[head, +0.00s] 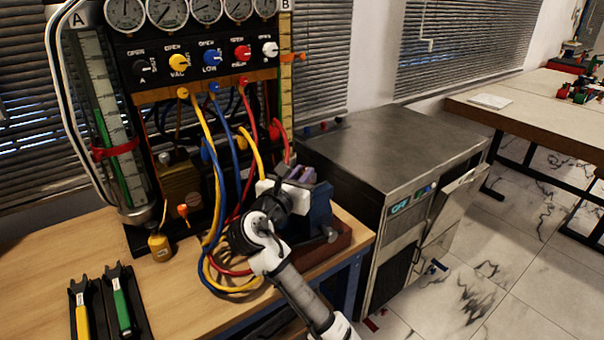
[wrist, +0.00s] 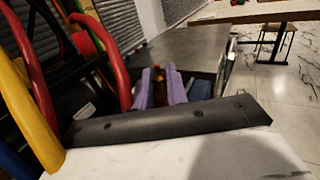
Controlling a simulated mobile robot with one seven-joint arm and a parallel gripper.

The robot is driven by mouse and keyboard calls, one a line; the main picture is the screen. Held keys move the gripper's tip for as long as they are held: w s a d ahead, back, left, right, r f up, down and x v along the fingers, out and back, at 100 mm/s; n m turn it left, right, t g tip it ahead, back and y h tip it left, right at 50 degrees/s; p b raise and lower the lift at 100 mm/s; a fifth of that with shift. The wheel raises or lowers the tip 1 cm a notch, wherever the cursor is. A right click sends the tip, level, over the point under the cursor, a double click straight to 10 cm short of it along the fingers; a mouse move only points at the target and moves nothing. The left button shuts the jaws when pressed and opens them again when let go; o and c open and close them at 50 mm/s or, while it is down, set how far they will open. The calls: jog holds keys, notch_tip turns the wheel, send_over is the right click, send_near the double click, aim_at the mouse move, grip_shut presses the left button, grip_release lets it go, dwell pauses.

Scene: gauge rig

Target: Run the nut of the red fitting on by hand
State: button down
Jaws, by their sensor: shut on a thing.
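My gripper (head: 300,174) is at the blue vise (head: 320,208) on the right end of the workbench. In the wrist view, two purple finger-like pieces (wrist: 163,88) stand close together beyond the black bar of my wrist. A small orange-red piece, which looks like the red fitting (wrist: 159,72), shows between them. My gripper is shut on it, but its nut and thread are mostly hidden. A red hose (head: 286,150) comes down behind my gripper; thick red hose (wrist: 112,62) also shows at left in the wrist view.
The gauge panel (head: 205,55) stands behind. Yellow hose (head: 205,190) and blue hose (head: 223,170) hang and loop left of my gripper. Yellow and green-handled tools (head: 121,305) lie at the front left. A grey metal cabinet (head: 400,150) stands at right, its top mostly clear.

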dwell(0.4)
jog(key=c, duration=1.4)
grip_release()
jog(key=b+v, duration=0.2)
jog(key=v, duration=1.1)
jog(key=shift+s+a+b, duration=0.25)
jog(key=shift+a+b, duration=0.05)
jog(key=shift+b, duration=0.05)
